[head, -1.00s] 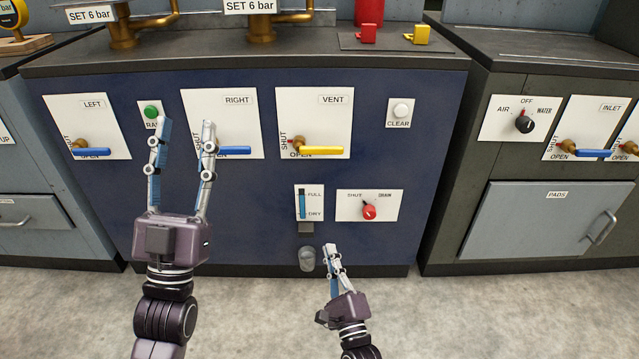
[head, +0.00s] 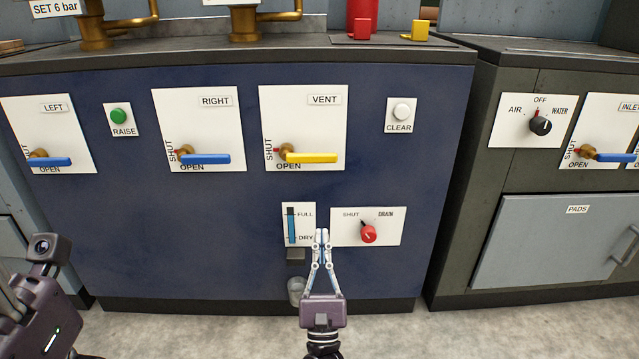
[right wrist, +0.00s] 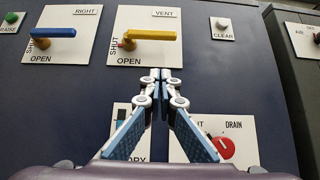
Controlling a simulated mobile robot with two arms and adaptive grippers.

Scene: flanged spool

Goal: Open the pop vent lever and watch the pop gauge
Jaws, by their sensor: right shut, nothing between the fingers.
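The yellow vent lever (head: 310,157) is on the white VENT plate (head: 325,125) on the blue cabinet front. Its handle lies level, pointing right, just above the word OPEN. It also shows in the right wrist view (right wrist: 153,35). My right gripper (head: 321,234) is shut and empty, below the lever and in front of the FULL/DRY level strip and the drain plate; its closed tips show in the right wrist view (right wrist: 162,75). Of my left gripper, only the purple body (head: 38,310) shows at the lower left; its fingers are hidden. No dial gauge is visible now.
Blue LEFT (head: 50,162) and RIGHT (head: 205,159) levers sit left of the vent lever. A green RAISE button (head: 118,116), white CLEAR button (head: 402,112) and red drain knob (head: 368,234) share the panel.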

